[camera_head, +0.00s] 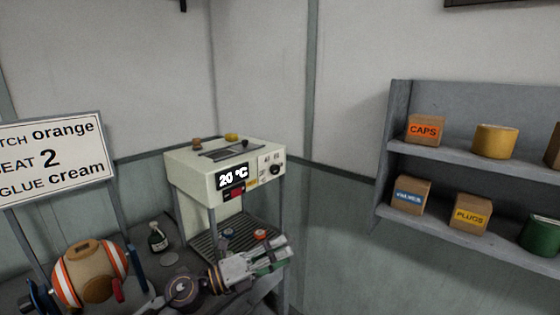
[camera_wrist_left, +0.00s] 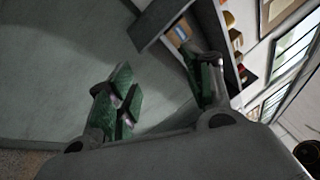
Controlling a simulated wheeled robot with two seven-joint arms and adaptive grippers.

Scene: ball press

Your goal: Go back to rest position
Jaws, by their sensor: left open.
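My left gripper (camera_head: 284,254) reaches in from the lower left in the head view. It is in front of the cream machine (camera_head: 205,185), by the right end of its slatted tray, and points right. Its jaws are open with nothing seen between them. In the left wrist view the two green-padded fingers of my left gripper (camera_wrist_left: 163,88) stand apart, with bare wall and floor-like grey behind them. My right gripper is not in view.
The machine's display reads 20 °C. A tan drum with orange and white stripes (camera_head: 92,272), a small dark bottle (camera_head: 157,240) and a sign (camera_head: 55,155) are at left. A grey shelf (camera_head: 400,160) with boxes and tins is at right. Bare wall lies between machine and shelf.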

